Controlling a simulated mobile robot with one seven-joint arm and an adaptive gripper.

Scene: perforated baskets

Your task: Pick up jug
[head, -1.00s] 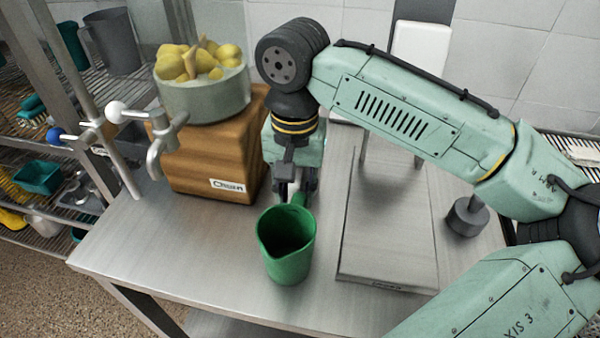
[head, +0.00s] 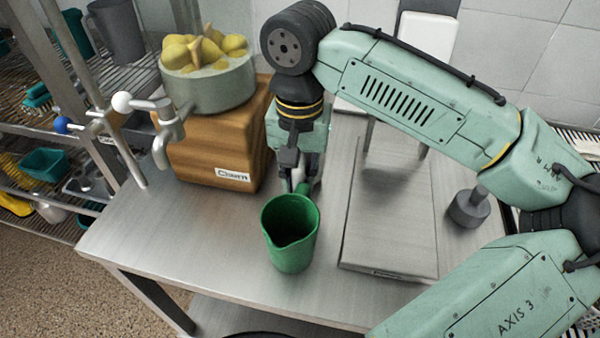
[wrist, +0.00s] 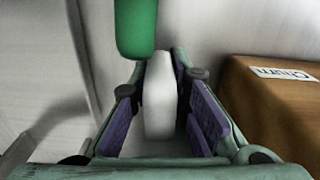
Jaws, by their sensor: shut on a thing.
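The green jug (head: 291,246) stands upright near the front of the steel table in the head view, its open top showing. Its green side shows at the top of the wrist view (wrist: 136,28). My gripper (head: 300,185) points down just behind the jug, at its handle side. In the wrist view, a pale upright piece (wrist: 160,95) lies between the purple finger pads (wrist: 163,112), in line with the jug; it appears to be the handle. The fingers are closed around it. I cannot tell whether the jug's base touches the table.
A wooden box (head: 215,150) stands left of my gripper, with a bowl of yellow fruit (head: 208,85) on it. A flat metal plate (head: 390,225) lies right of the jug, with a dark grey weight (head: 468,208) beyond it. The steel table (head: 190,235) is clear left of the jug.

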